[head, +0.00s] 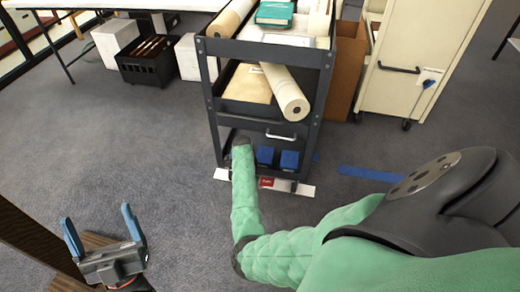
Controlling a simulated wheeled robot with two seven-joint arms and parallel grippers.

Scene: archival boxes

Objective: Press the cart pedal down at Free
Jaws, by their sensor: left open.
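The dark cart (312,95) stands upright in the middle of the head view. Two blue blocks, left (264,155) and right (289,160), show low in its front; I cannot tell whether either is the pedal. Below them a white strip (307,190) carries a red label (266,183), too small to read. No Free marking is legible. My green-sleeved right arm reaches to the cart's lower left front, covering part of it; its gripper is hidden. My left gripper (98,215) is open and empty at the lower left, blue fingers apart, well away from the cart.
Paper rolls (285,93) and a teal box (274,12) lie on the cart. A cream cabinet (410,60) on casters stands at right. A black crate (150,62) and white boxes (117,43) are at back left. Blue tape (370,174) marks the carpet. Open floor lies left of the cart.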

